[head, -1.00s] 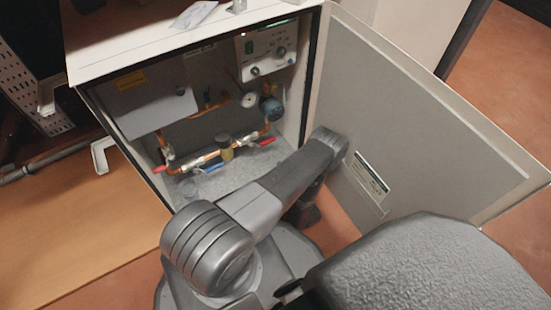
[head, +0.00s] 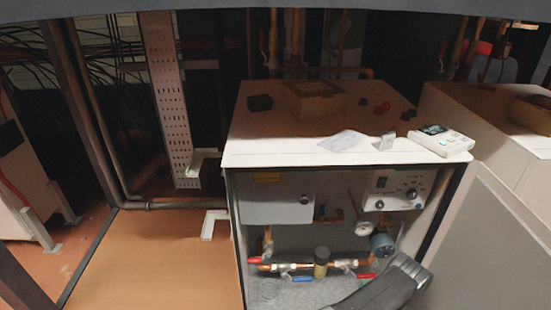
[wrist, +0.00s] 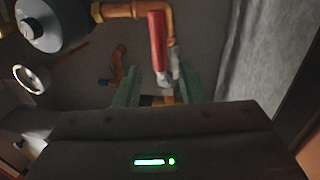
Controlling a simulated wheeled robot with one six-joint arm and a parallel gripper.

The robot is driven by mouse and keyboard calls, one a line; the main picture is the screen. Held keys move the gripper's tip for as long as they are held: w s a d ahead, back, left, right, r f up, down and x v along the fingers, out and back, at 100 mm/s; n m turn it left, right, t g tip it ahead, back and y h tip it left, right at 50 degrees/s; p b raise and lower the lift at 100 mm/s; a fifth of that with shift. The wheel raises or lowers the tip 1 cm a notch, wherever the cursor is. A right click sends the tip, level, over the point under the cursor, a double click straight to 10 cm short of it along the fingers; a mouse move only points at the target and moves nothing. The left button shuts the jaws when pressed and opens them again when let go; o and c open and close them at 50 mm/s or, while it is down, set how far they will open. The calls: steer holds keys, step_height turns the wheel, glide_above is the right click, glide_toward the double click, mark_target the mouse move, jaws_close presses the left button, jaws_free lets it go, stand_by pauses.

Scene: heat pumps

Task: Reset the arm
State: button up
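My arm (head: 388,285) reaches into the open heat pump cabinet (head: 235,240) from the bottom of the head view; the gripper itself is out of sight there. In the wrist view the two green fingers of my gripper (wrist: 158,88) stand apart. A red valve handle (wrist: 157,40) on copper pipe shows just beyond and between them. I cannot tell whether a finger touches the valve. The cabinet holds red-handled valves, a blue-handled valve (head: 301,279), a gauge (head: 364,228) and a control panel (head: 394,190).
The cabinet door (head: 490,240) stands open at the right. A second cabinet (head: 495,130) stands at the right. Wooden floor (head: 165,255) at the left is clear.

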mark_target(361, 275)
steer(key=shift+w+a+r+b, duration=0.1)
steer(key=shift+w+r+b, duration=0.1)
steer(key=shift+w, duration=0.65)
steer(key=shift+w+d+r+b, duration=0.1)
steer(key=shift+w+r+b, duration=0.05)
steer(key=shift+w, duration=0.7)
steer(key=shift+w+a+r+b, duration=0.1)
steer(key=shift+w+r+b, duration=0.1)
steer(key=shift+w, duration=0.65)
steer(key=s+f+p, duration=0.2)
steer(key=s+f, duration=0.1)
steer(key=s, duration=1.1)
steer(key=w+r, duration=0.1)
steer(key=w, duration=0.3)
steer(key=w+r+b, duration=0.1)
steer(key=w, duration=0.4)
steer(key=w+b, duration=0.1)
steer(key=w, duration=0.4)
steer(key=shift+w+a+r, duration=0.1)
steer(key=shift+r, duration=0.3)
steer(key=shift+f+m+h, duration=0.2)
steer(key=shift+f+m, duration=0.05)
steer(key=shift+m, duration=0.55)
steer(key=shift+f+m+h, duration=0.2)
steer(key=shift+m, duration=0.6)
steer(key=shift+a, duration=0.1)
